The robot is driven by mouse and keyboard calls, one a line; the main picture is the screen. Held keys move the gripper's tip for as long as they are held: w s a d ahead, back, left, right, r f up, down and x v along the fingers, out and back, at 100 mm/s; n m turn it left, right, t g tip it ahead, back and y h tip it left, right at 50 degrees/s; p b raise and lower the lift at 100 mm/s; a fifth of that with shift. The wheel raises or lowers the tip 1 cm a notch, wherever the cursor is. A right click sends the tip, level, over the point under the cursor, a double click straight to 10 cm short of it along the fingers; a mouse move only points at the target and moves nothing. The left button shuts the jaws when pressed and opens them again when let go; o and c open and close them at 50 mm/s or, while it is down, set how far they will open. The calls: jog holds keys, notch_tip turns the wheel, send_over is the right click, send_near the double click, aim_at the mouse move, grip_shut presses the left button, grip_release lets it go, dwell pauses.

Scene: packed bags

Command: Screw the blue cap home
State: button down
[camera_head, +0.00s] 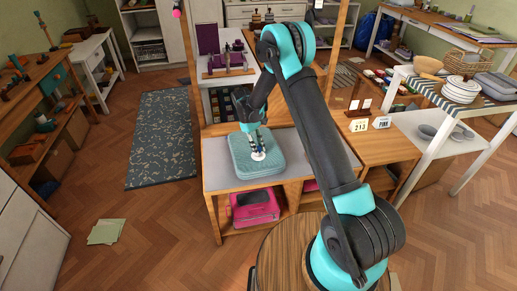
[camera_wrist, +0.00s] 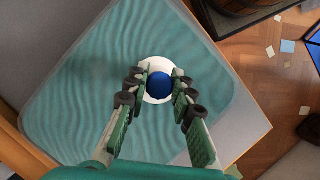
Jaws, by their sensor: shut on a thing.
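The blue cap (camera_wrist: 159,85) shows in the wrist view as a round dark-blue top over a white round piece (camera_wrist: 156,65). My gripper (camera_wrist: 159,88) has one finger on each side of the cap and is shut on it. In the head view my gripper (camera_head: 256,146) points down over the white piece (camera_head: 258,155). The white piece rests on a teal cushion-like bag (camera_head: 283,165) on the bench. The fingers largely cover the cap in the head view. I cannot tell how far the cap is seated.
The bag lies on a grey-topped wooden bench (camera_head: 218,175) with a magenta bin (camera_head: 255,207) underneath. A white table (camera_head: 440,118) with bowls is further right. The floor at left is mostly open.

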jog(key=shift+m, duration=0.5)
jog(key=m+g+y, duration=0.1)
jog(key=m, duration=0.2)
jog(key=c, duration=1.5)
grip_release()
